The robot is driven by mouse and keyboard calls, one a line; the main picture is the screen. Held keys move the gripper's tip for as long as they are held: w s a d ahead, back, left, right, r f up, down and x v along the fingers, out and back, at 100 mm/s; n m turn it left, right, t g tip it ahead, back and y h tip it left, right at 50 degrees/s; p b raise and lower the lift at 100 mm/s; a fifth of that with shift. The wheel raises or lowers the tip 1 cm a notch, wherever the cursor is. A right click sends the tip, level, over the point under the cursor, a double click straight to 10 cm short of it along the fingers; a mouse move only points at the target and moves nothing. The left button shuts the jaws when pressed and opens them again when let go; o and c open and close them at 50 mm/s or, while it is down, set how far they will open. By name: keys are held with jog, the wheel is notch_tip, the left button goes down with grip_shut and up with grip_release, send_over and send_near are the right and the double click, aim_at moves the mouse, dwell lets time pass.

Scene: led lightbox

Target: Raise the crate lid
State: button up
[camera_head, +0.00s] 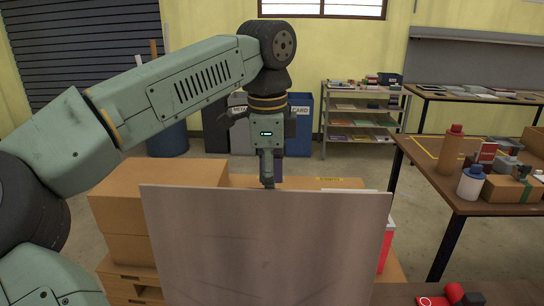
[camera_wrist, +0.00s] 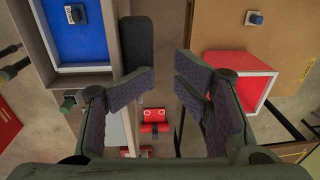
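A large flat grey panel (camera_head: 265,245), which looks like the crate lid, stands close to upright in the front middle of the head view. It hides most of what is behind it. My gripper (camera_head: 267,180) points down just behind its top edge; contact cannot be told. In the wrist view my gripper (camera_wrist: 158,88) is open, its fingers apart with nothing visibly held between them. A blue-lined box (camera_wrist: 85,42) with a grey rim lies to the left there. A red-lined box (camera_wrist: 236,78) with a pale rim lies to the right.
Cardboard boxes (camera_head: 118,212) are stacked left of the panel. A workbench (camera_head: 450,185) with bottles and parcels stands at right. Small red and black items (camera_head: 455,294) lie front right. A shelf rack (camera_head: 362,118) stands behind, with open floor before it.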

jog(key=w, duration=0.9)
jog(key=shift+r, duration=0.15)
dwell(0.4)
jog(key=shift+r, duration=0.1)
notch_tip(320, 180, up, 7)
jog(key=shift+s+r, duration=0.15)
jog(key=shift+s, duration=0.2)
dwell(0.4)
jog(key=shift+s+a, duration=0.1)
